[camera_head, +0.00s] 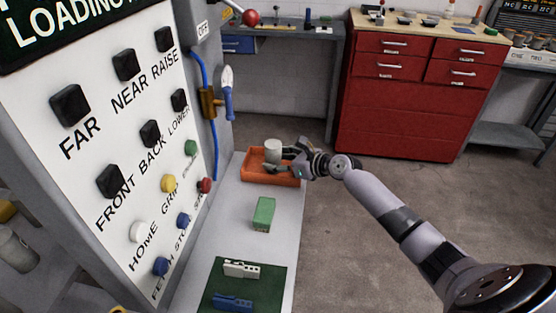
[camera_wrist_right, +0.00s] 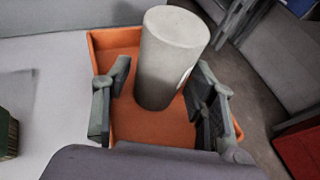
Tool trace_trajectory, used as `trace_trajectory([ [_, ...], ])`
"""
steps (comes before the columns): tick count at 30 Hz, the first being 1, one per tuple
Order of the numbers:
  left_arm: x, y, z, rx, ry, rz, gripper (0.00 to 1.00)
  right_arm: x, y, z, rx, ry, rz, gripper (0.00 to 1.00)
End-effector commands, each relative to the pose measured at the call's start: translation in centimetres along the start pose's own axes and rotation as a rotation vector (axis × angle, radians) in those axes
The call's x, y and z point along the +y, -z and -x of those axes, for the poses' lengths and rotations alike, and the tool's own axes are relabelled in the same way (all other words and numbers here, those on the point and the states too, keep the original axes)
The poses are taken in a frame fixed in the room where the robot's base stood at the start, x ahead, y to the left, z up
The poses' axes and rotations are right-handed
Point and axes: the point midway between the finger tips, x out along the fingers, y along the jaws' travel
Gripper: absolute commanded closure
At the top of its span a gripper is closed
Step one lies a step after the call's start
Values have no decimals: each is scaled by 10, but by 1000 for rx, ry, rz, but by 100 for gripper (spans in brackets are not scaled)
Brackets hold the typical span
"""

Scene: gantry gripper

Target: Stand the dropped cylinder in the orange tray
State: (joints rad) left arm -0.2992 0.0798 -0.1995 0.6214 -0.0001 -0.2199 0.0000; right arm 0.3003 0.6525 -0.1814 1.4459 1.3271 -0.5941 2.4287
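The pale grey cylinder (camera_head: 273,151) stands in the orange tray (camera_head: 268,179) on the light grey ledge. In the right wrist view the cylinder (camera_wrist_right: 171,55) looks upright, with its lower end at the floor of the tray (camera_wrist_right: 150,132); its slight lean there may be from the camera angle. My right gripper (camera_head: 292,162) reaches over the tray from the right. In the wrist view its fingers (camera_wrist_right: 158,98) are spread on both sides of the cylinder, with small gaps showing, so it looks open. My left gripper is not in view.
A green block (camera_head: 263,214) sits on the ledge in front of the tray. Nearer lies a dark green mat (camera_head: 222,292) with a white part (camera_head: 241,269) and a blue part (camera_head: 233,302). A button panel (camera_head: 125,170) rises at left. A red cabinet (camera_head: 400,120) stands behind.

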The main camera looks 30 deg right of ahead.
Motion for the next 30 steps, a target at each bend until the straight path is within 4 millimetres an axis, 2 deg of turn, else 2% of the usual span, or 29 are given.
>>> trace_trajectory([
  [3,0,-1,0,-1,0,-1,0,0,0,0,0,0,0,39],
  [14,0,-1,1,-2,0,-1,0,0,-1,5,0,1,1,39],
  [17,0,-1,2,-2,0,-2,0,0,0,18,1,0,1,39],
  [24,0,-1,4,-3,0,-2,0,0,1,70,3,0,2,39],
  [30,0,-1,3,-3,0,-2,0,0,1,103,2,-1,0,39],
])
